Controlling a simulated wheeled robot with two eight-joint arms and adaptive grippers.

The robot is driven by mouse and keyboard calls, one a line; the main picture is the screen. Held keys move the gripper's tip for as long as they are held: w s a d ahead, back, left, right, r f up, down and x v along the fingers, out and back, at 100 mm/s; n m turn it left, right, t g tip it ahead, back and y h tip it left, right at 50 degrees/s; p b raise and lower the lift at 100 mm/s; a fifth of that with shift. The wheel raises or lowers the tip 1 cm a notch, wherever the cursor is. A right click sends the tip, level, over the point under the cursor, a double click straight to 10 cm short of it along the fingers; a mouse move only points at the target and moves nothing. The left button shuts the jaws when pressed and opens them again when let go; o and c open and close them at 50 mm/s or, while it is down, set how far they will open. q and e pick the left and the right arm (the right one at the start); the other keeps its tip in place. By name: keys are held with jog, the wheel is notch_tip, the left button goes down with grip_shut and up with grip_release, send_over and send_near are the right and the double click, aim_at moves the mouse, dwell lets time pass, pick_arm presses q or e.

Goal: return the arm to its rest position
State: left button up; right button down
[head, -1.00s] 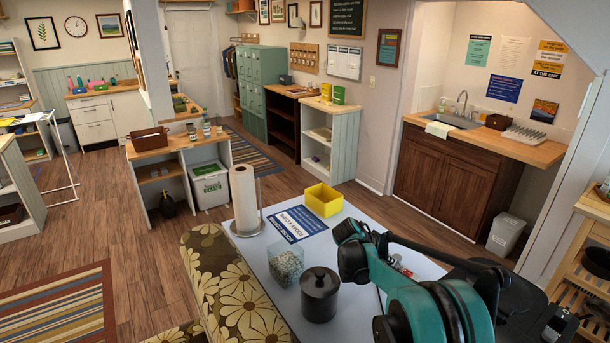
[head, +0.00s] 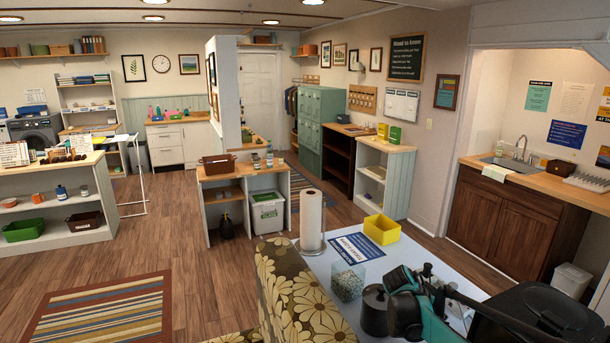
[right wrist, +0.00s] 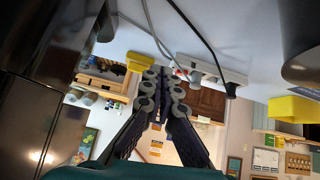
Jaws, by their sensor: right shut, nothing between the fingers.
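My right arm (head: 425,308), teal and black, is folded low at the right of the head view, over the white table (head: 318,262). In the right wrist view, my right gripper (right wrist: 162,82) has its dark fingers together with nothing between them. That view appears upside down, with the tabletop along its upper part. The gripper's tips cannot be made out in the head view. My left arm and gripper are not in view.
A dark lidded canister (head: 373,312) is partly covered by my right arm. A clear container (head: 348,281), paper towel roll (head: 311,220) and yellow bin (head: 381,229) stand on the table. A white power strip (right wrist: 210,70) with cables shows in the right wrist view.

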jog(key=s+a+r+n+t+y+b, duration=0.1)
jog(key=s+a+n+y, duration=0.1)
jog(key=s+a+n, duration=0.35)
jog(key=s+a+r+n+t+y+b, duration=0.1)
jog(key=s+a+r+n+y+b, duration=0.15)
jog(key=s+a, duration=0.6)
pick_arm(q)
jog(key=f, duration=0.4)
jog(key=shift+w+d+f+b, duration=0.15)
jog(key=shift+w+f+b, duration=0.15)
jog(key=shift+b, duration=0.1)
pick_arm(e)
jog(key=s+a+f+n+t+y, duration=0.1)
jog(key=s+a+f+n+y, duration=0.1)
jog(key=s, duration=0.5)
jog(key=s+a+f+n+t+y, duration=0.1)
jog(key=s+a+f+n, duration=0.1)
jog(key=s, duration=0.6)
notch_tip(320, 180, down, 3)
jog(key=shift+a+r+n+y, duration=0.2)
jog(key=shift+a+n+y, duration=0.15)
jog(key=shift+a, duration=0.55)
